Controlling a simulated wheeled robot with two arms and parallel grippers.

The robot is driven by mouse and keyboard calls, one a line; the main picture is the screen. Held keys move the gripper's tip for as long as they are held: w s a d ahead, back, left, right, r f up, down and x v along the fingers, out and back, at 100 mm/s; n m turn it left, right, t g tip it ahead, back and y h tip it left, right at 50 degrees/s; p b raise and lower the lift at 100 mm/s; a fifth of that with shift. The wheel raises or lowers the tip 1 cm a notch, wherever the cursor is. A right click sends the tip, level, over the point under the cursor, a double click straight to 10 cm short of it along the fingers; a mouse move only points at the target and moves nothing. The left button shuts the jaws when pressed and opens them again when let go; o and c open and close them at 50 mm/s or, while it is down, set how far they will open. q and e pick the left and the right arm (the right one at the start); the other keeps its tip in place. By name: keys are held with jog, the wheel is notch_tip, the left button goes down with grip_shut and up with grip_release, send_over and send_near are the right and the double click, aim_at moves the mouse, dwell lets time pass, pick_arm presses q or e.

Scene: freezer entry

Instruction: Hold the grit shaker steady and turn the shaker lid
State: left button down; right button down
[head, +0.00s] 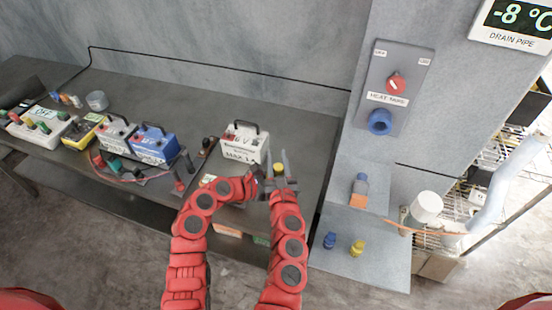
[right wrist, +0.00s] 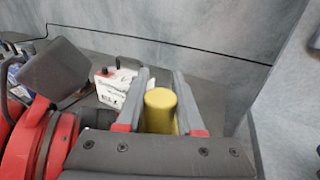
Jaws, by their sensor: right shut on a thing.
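My right gripper (head: 282,165) is shut on a yellow cylinder, at the front edge of the bench in the head view. The yellow cylinder (right wrist: 160,110) stands between both fingers in the right wrist view, its smooth rounded top showing. It looks like the shaker lid, but I cannot tell whether a shaker body is under it. My left gripper (head: 257,178) is close beside the right one, to its left. Its fingers are mostly hidden, so I cannot tell whether it holds the grit shaker. Part of my left arm also shows at the left of the right wrist view.
A white power box (head: 243,145) stands just behind my grippers. A blue box (head: 153,145) and other devices with cables crowd the bench's left. A bottle (head: 360,190), a blue cap (head: 330,240) and a yellow cap (head: 357,248) stand on grey ledges at right.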

dwell(0.3)
jog(key=c, duration=0.5)
grip_release()
jog(key=s, duration=0.4)
jog(key=s+d, duration=0.1)
jog(key=s, duration=0.7)
jog(key=shift+d, duration=0.25)
